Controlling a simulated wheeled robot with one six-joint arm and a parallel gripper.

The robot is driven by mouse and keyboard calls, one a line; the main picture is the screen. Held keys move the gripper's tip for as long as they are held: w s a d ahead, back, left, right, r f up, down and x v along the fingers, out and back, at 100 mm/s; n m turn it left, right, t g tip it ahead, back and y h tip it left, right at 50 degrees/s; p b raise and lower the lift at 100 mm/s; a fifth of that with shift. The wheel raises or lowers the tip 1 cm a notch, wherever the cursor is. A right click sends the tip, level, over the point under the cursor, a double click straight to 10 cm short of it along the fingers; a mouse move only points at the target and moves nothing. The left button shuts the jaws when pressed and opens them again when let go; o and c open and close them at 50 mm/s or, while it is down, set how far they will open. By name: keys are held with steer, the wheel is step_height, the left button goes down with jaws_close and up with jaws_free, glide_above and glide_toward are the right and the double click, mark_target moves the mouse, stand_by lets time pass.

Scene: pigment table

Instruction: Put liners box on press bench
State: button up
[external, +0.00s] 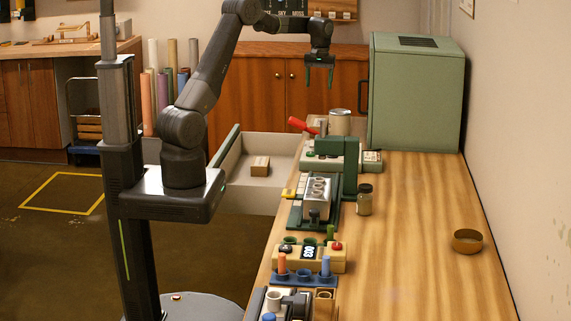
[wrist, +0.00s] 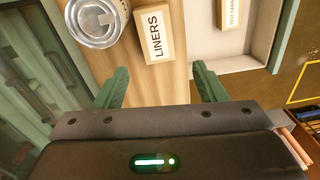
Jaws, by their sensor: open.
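The liners box (wrist: 157,35), a small pale box with brown edges and a "LINERS" label, lies on the wooden tabletop in the wrist view. It sits ahead of my gripper (wrist: 160,84), apart from the fingers and roughly centred between them. In the external view my gripper (external: 319,84) hangs fingers-down, open and empty, above the table's far end.
A metal can (wrist: 97,18) stands close left of the liners box. An open drawer (external: 285,182) holds another small box (external: 260,166). A green cabinet (external: 415,100) stands at the table's back right. Devices line the table's left edge; its right side is mostly clear.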

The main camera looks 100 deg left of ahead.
steer(key=d+m+y+b, duration=0.2)
steer(key=d+m+y, duration=0.6)
steer(key=m, duration=1)
steer(key=d+m+y+b, duration=0.4)
steer(key=d+m, duration=0.6)
steer(key=m, duration=0.7)
steer(key=y+p, duration=0.1)
steer(key=p, duration=0.1)
glide_toward(318, 129)
steer(key=v, duration=0.4)
steer(key=shift+s+r, duration=0.25)
steer(key=shift+r, duration=0.15)
steer(key=shift+a+f, duration=0.15)
steer(key=shift+f, duration=0.2)
steer(key=x, duration=0.8)
steer(key=shift+a+p, duration=0.35)
steer(key=x, duration=0.2)
steer(key=p+x, duration=0.1)
steer(key=x, duration=0.2)
steer(key=shift+w+d+f, duration=0.1)
steer(key=shift+w+f, duration=0.05)
steer(key=shift+w, duration=0.1)
